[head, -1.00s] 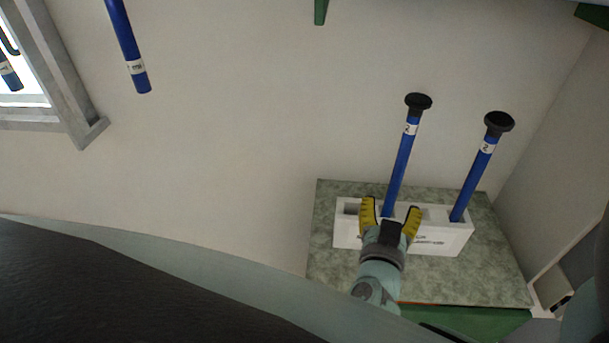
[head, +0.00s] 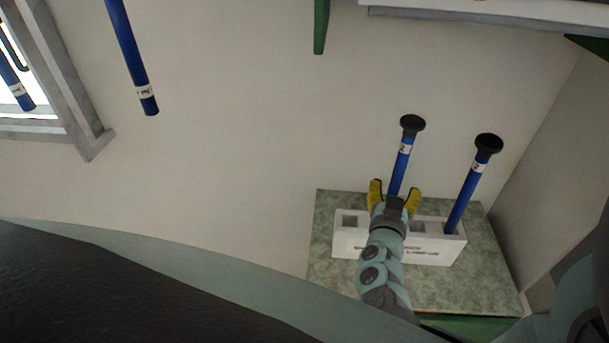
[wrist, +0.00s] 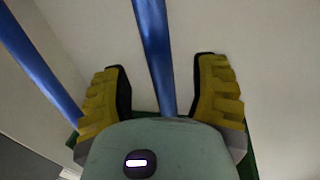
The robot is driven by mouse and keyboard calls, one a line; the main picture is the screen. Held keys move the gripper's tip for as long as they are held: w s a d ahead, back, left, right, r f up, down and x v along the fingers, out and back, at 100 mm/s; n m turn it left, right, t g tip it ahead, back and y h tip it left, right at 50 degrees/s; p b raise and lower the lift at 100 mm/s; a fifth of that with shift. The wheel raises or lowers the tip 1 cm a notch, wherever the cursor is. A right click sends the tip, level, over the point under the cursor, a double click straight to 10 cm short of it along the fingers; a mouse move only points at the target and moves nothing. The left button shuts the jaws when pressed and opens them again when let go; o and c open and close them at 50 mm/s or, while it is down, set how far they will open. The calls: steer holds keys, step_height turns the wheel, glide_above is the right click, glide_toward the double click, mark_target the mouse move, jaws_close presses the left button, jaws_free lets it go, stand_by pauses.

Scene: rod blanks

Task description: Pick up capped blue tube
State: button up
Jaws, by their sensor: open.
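Two blue tubes with black caps and white labels stand in a white rack (head: 350,243). The nearer-centre capped blue tube (head: 399,171) stands upright behind my gripper, and the other capped blue tube (head: 463,196) leans slightly at the rack's right end. My gripper (head: 395,193) is open with its yellow fingers on either side of the centre tube. In the wrist view, that tube (wrist: 155,50) passes between the open fingers (wrist: 162,92), with a gap on both sides. The other tube (wrist: 38,65) lies outside, left of the fingers. The centre tube's lower end is hidden by my arm.
The rack stands on a green speckled tabletop (head: 325,275) in a corner, with a wall close on the right. Blue tubes without visible caps (head: 133,60) hang at upper left, near a grey frame (head: 62,70). A green post (head: 320,25) is at the top.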

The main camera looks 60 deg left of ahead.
steer(key=shift+x, duration=1.15)
steer(key=shift+o, duration=0.5)
steer(key=shift+s+a, duration=0.1)
jaws_close()
